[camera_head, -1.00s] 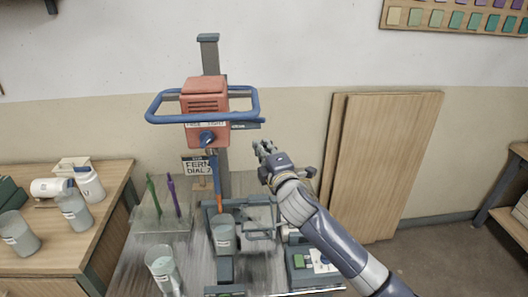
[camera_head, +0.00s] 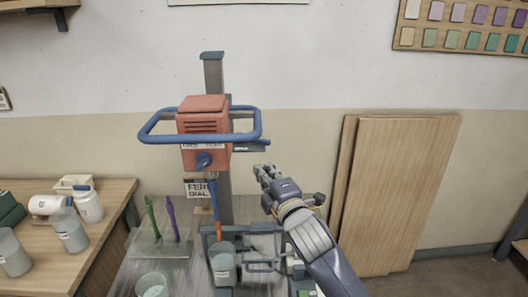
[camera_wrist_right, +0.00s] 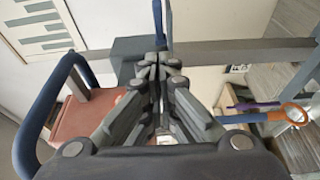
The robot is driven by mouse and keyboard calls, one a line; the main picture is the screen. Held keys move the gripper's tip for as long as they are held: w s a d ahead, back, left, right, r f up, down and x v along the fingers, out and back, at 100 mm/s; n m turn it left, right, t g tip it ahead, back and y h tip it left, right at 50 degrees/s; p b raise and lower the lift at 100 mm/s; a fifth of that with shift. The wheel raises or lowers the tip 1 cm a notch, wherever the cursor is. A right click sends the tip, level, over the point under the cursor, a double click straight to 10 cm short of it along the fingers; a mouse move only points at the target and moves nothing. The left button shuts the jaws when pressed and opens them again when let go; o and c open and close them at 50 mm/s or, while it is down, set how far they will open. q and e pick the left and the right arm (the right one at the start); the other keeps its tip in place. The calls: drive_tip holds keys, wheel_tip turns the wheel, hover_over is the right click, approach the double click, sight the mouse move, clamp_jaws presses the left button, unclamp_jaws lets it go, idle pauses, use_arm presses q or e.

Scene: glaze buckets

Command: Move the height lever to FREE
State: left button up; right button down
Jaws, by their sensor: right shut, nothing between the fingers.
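The red mixer head (camera_head: 203,130) with its blue loop handle (camera_head: 160,138) sits on an upright grey column (camera_head: 214,75). A small dark bracket with a bluish edge (camera_head: 256,146) sticks out to the right of the column; it may be the height lever, but its label and setting are too small to read. My right gripper (camera_head: 265,172) is shut and empty, just below and right of that bracket, apparently apart from it. In the right wrist view, the shut fingertips (camera_wrist_right: 158,62) point at the grey column (camera_wrist_right: 240,52), with a blue bar (camera_wrist_right: 158,18) beyond. My left gripper is not in view.
A bucket (camera_head: 223,264) stands under the mixer shaft. A sign (camera_head: 197,189), a green tool (camera_head: 151,217) and a purple tool (camera_head: 172,218) stand to the left. Wooden boards (camera_head: 400,190) lean on the wall to the right. Jars (camera_head: 88,205) stand on the left table.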

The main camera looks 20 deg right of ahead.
drive_tip(key=p, duration=0.3)
approach(252, 139)
drive_tip(key=w+a, duration=0.1)
drive_tip(key=a, duration=0.2)
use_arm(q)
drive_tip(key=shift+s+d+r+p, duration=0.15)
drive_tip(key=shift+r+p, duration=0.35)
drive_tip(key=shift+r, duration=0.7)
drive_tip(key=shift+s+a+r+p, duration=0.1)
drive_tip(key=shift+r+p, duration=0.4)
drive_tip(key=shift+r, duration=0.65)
use_arm(e)
drive_tip(key=shift+w+d+f, duration=0.1)
drive_tip(key=shift+w+d, duration=0.6)
drive_tip(key=shift+w, duration=0.2)
drive_tip(key=shift+w+d, duration=0.7)
drive_tip(key=shift+w, duration=0.2)
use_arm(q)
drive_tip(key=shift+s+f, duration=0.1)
use_arm(e)
drive_tip(key=shift+w, duration=0.1)
